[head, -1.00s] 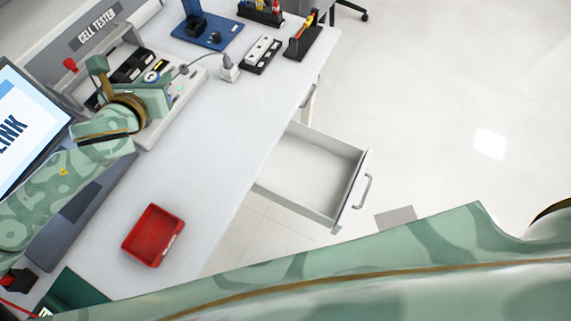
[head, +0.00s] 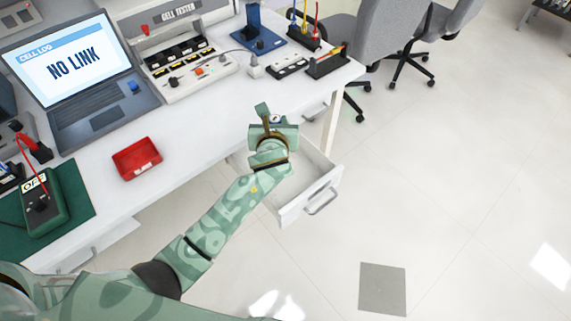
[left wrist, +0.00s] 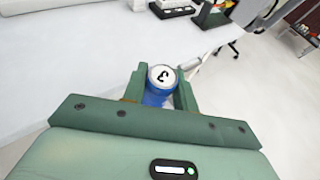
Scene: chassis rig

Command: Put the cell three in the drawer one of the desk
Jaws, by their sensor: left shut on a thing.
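The cell three (left wrist: 158,88) is a blue cylinder with a white top marked 3, seen in the left wrist view between the fingers of my left gripper (left wrist: 160,92). My left gripper (head: 275,122) is shut on it; in the head view the cell is mostly hidden by the gripper. The gripper is above the back part of the open drawer one (head: 318,186), near the edge of the desk (head: 190,120). The drawer is pulled out, and my arm hides part of its inside; the visible floor of it looks empty. My right gripper is not in view.
On the desk stand a cell tester (head: 190,68) with cells in it, a laptop (head: 75,68), a red tray (head: 136,158) and a green meter (head: 40,200) on a mat. Racks and a power strip (head: 288,66) stand at the far end. Office chairs (head: 350,35) are behind.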

